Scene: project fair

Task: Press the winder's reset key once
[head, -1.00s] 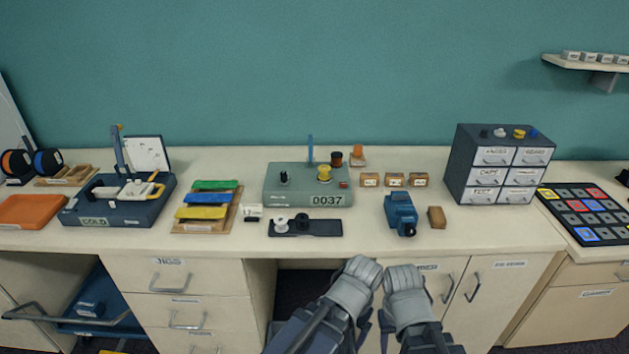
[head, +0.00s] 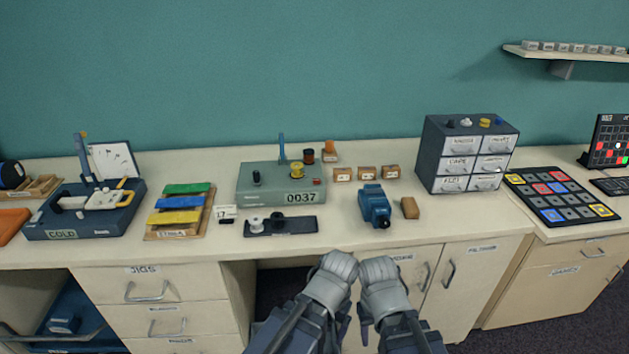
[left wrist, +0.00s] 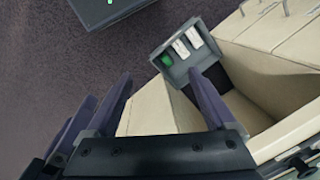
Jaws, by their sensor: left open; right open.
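The winder (head: 262,187) is a grey-green box on the bench, with a counter reading 0037, a yellow spool (head: 297,169), a black knob (head: 256,178) and an upright blue post (head: 282,148). A small red key (head: 317,182) sits at its right end, by the counter; its label is too small to read. My left gripper (head: 338,268) and right gripper (head: 378,270) are side by side in front of the bench edge, below and apart from the winder. Both are empty. The left wrist view shows the left gripper's spread fingers (left wrist: 160,88) over floor and furniture; the winder is not in it.
A black plate with spools (head: 285,226) lies before the winder. A blue device (head: 374,206) and brown block (head: 410,208) stand right of it, with small labelled boxes (head: 368,173) behind. The drawer cabinet (head: 433,155) is farther right. The bench's front strip is clear.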

